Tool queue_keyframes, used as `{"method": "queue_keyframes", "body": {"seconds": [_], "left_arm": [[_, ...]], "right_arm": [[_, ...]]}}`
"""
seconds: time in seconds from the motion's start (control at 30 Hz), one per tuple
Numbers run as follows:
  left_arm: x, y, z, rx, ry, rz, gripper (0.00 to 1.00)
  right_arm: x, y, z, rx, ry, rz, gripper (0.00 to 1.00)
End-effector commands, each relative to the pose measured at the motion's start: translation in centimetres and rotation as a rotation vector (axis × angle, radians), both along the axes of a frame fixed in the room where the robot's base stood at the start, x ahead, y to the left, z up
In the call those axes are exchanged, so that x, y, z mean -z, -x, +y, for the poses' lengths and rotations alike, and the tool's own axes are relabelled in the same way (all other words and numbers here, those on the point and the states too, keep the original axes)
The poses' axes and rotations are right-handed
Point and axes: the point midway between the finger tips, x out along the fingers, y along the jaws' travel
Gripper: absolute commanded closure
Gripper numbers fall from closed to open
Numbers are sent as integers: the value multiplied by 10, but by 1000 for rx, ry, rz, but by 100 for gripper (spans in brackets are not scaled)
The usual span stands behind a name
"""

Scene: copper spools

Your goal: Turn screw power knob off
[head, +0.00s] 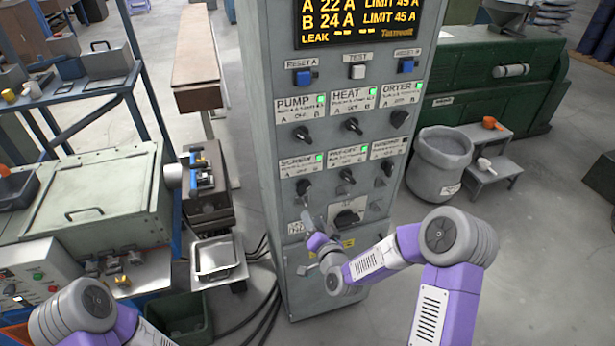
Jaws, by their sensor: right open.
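The grey control cabinet (269,215) stands upright in the middle of the head view. Its screw knob (304,188) is a dark rotary knob under the label SCREW, at the left of the lower knob row. A small green light (319,157) is lit beside that label. The knob's exact pointer position is too small to read. My right gripper (313,229) is open and empty, in front of the panel just below the screw knob and apart from it. My left arm shows at the bottom left, but its gripper is out of view.
Other dark knobs, including the pump knob (303,133) and heat knob (353,126), sit close by. A larger black switch (346,218) is right of my right gripper. A metal tray (217,258) and a grey bin (440,165) flank the cabinet.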

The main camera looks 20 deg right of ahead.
Motion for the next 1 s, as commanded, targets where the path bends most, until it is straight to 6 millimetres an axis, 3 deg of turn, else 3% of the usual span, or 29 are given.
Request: {"method": "queue_keyframes", "body": {"seconds": [0.03,0.17,0.7,1.0], "left_arm": [[-8,0,0,0,0,0,57],[-12,0,0,-1,0,0,57],[-22,0,0,-1,0,0,57],[-23,0,0,0,0,0,57]], "right_arm": [[-20,-3,-5,15,-5,-38,58],[-36,-9,-8,30,-15,-84,58],[-36,-73,-6,30,-16,-86,58],[-35,-82,-6,30,-15,-86,58]]}}
